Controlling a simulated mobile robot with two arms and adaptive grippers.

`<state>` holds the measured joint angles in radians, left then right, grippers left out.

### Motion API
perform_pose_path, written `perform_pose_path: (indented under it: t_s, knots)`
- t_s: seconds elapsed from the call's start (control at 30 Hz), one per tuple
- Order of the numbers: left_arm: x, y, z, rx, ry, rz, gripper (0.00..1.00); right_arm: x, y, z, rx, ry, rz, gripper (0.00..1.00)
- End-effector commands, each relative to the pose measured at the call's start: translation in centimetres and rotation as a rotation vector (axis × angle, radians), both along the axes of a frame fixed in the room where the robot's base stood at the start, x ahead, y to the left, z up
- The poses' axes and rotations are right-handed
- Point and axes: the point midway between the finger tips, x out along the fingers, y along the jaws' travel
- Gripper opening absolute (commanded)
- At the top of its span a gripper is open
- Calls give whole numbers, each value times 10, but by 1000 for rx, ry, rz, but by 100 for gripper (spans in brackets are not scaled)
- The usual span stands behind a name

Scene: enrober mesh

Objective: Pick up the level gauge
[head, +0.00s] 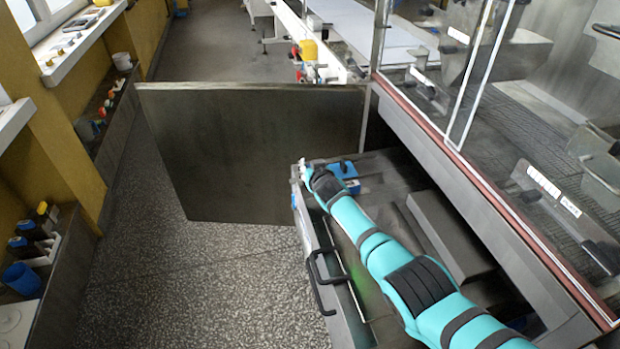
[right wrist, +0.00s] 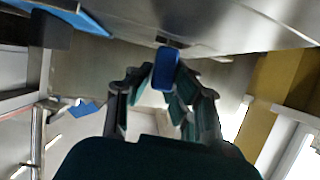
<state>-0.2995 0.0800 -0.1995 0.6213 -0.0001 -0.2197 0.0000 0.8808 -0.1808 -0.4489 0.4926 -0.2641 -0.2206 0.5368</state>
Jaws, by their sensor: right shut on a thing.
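My right arm reaches into the open machine cabinet in the head view, and its gripper (head: 304,171) is at the cabinet's far left corner, small and partly hidden by the arm. In the right wrist view the fingers of this gripper (right wrist: 165,90) are closed on a blue rounded piece, which looks like the level gauge (right wrist: 166,67). The piece sits between the fingertips, in front of a grey metal surface. I cannot tell whether it touches that surface. My left gripper is not in view.
A large dark metal door (head: 250,150) stands open just beyond the gripper. Blue parts (head: 343,170) lie inside the cabinet near the arm. A black handle (head: 320,280) sticks out from the cabinet's front panel. The speckled floor (head: 190,270) at left is clear.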

Motion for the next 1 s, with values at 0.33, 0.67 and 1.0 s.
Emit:
perform_pose_path:
  t_s: [0.33,0.67,1.0]
  knots:
    - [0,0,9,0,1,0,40,1,0,14,-1,-3,0,0]
    - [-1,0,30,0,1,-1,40,1,0,69,1,-6,0,0]
    - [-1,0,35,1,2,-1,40,0,0,132,0,-4,0,0]
